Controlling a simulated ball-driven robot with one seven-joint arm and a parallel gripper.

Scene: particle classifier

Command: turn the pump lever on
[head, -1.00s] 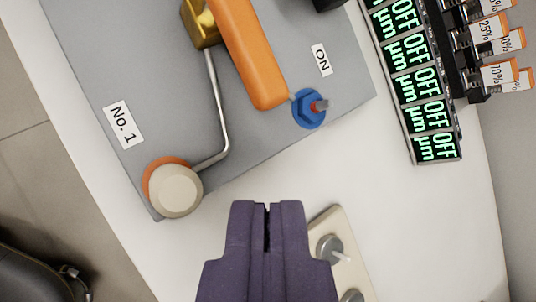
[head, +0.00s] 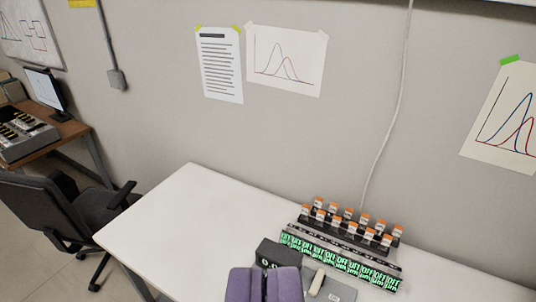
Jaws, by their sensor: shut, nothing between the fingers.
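My gripper (head: 264,285), with purple fingers, is shut and empty at the bottom edge of the view, over the near part of the white table. The orange pump lever is not recognisable now. A small part of a grey panel (head: 341,291) shows at the bottom, right of my gripper, with a pale upright piece (head: 317,281) beside it. I cannot tell whether these belong to the pump. Most of what lies below is cut off or hidden by my gripper.
A row of green-lit displays (head: 340,262) reading OFF runs along the table, with orange-capped vials (head: 347,223) behind it. A dark box (head: 281,254) stands just beyond my gripper. The white table (head: 190,220) is clear on the left. An office chair (head: 70,215) stands farther left.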

